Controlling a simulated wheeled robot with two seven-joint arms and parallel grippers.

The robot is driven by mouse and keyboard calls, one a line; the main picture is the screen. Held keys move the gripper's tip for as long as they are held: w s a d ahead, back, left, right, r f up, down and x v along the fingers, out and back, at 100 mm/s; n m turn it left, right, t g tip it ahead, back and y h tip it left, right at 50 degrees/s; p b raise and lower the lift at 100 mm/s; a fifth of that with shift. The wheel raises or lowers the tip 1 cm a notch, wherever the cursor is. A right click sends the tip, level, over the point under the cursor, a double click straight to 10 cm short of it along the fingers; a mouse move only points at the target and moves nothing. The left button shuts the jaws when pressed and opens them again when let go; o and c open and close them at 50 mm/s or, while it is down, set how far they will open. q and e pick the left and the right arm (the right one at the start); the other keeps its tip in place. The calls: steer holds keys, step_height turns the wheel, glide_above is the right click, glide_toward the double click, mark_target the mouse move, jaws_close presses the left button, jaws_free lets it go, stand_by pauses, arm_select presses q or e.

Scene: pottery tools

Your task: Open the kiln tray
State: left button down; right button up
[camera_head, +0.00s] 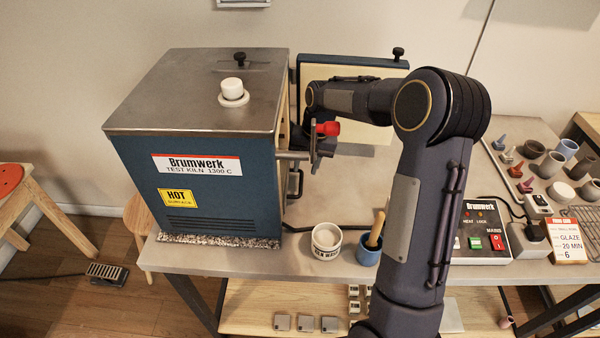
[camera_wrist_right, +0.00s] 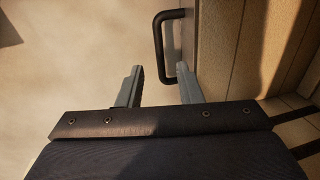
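The blue kiln (camera_head: 210,180) with a grey metal top stands at the left of the bench. Its door (camera_head: 350,68) stands open at the back, pale lining showing. A black U-shaped handle (camera_head: 299,184) shows at the kiln's right side. In the right wrist view the handle (camera_wrist_right: 158,42) lies beyond my fingertips, beside a pale brick-like wall (camera_wrist_right: 235,50). My right gripper (camera_wrist_right: 158,85) is open and empty, with the handle's lower end near its right finger. In the head view it is partly hidden near the kiln opening (camera_head: 290,155). The tray itself is mostly hidden. My left gripper is out of view.
A white bowl (camera_head: 326,242) and a blue cup (camera_head: 369,250) with a wooden-handled tool stand on the bench front. A control box (camera_head: 482,232), a glaze card (camera_head: 567,240) and several small pots stand at right. A red knob (camera_head: 328,128) shows by my right wrist.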

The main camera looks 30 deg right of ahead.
mark_target(301, 182)
steer(key=shift+w+a+f, duration=0.1)
steer(key=shift+a+f, duration=0.05)
steer(key=shift+f, duration=0.7)
steer(key=shift+w+a+f, duration=0.1)
steer(key=shift+a+f, duration=0.05)
steer(key=shift+f, duration=0.75)
steer(key=shift+w+a+f, duration=0.1)
steer(key=shift+a+f, duration=0.05)
steer(key=shift+f, duration=0.7)
jaws_close()
